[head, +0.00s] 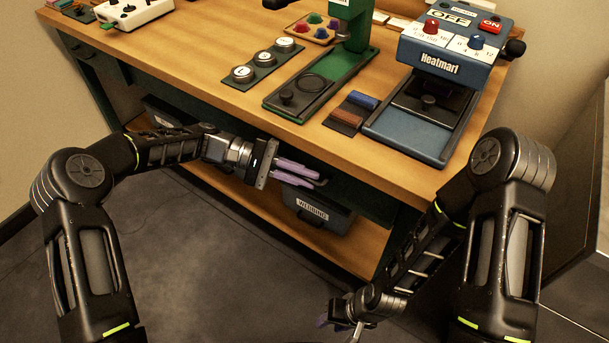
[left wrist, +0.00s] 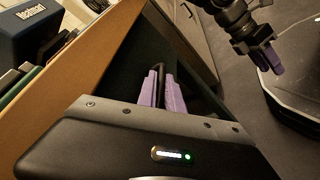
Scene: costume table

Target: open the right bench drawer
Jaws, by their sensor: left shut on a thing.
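The wooden-topped bench (head: 215,65) has a dark green front below its top. The right drawer's front (head: 352,187) is in the dark strip under the top, partly behind my left gripper. My left gripper (head: 318,177) is at that front, with its purple fingers closed on a thin black bar handle (left wrist: 160,72), seen between the fingers (left wrist: 161,90) in the left wrist view. I cannot tell whether the drawer stands out from the bench. My right gripper (head: 340,327) is low in front of the bench, away from the drawer; it also shows in the left wrist view (left wrist: 270,62).
A dark bin labelled "WEDDING" (head: 314,212) sits on the lower shelf (head: 260,205), below my left gripper. On the bench top are a blue Heatmart press (head: 440,75), a green press (head: 318,85) and badge parts (head: 262,58). The floor (head: 230,270) in front is clear.

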